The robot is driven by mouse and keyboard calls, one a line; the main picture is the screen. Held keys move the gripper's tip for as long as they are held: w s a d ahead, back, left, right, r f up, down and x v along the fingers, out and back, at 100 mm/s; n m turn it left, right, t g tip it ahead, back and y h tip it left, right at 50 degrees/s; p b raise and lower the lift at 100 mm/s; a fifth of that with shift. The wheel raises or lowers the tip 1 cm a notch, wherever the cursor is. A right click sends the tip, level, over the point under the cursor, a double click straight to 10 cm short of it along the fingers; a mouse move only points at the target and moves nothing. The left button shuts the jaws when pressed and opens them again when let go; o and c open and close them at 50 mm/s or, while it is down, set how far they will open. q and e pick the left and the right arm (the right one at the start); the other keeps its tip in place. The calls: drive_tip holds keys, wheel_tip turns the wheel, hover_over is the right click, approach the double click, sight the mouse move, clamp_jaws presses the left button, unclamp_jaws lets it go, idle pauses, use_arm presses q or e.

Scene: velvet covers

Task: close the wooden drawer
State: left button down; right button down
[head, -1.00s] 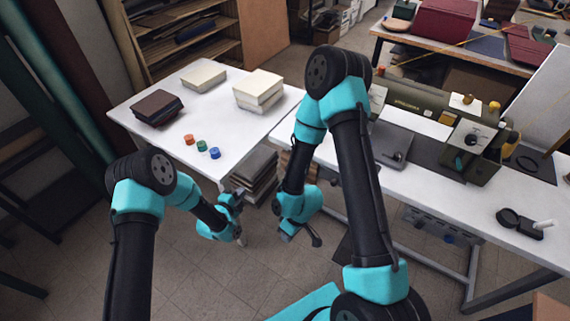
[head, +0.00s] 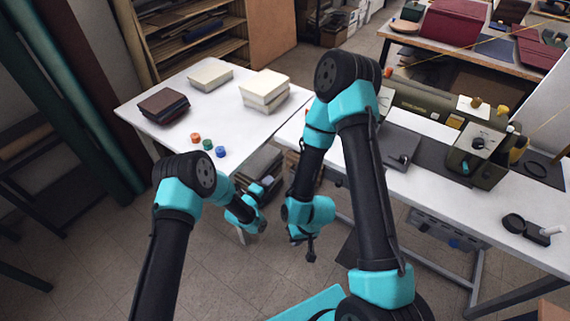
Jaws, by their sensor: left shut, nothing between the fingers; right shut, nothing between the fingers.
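A small brown wooden part (head: 292,160) shows below the white tables in the head view, largely hidden behind my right arm. It may be the wooden drawer, but I cannot tell how far open it is. My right gripper (head: 311,256) is shut and empty, pointing down to the right of my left gripper and a little lower. Neither visibly touches the wooden part.
A sewing machine (head: 475,150) stands on the right white table (head: 440,195). The tiled floor (head: 215,285) in front is clear.

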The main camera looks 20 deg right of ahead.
sight(288, 159)
use_arm(q)
drive_tip(key=x, duration=1.1)
drive_tip(key=shift+w+d+r, duration=0.1)
drive_tip(key=shift+w+d, duration=0.05)
drive_tip(key=shift+d, duration=0.15)
drive_tip(key=shift+w, duration=0.1)
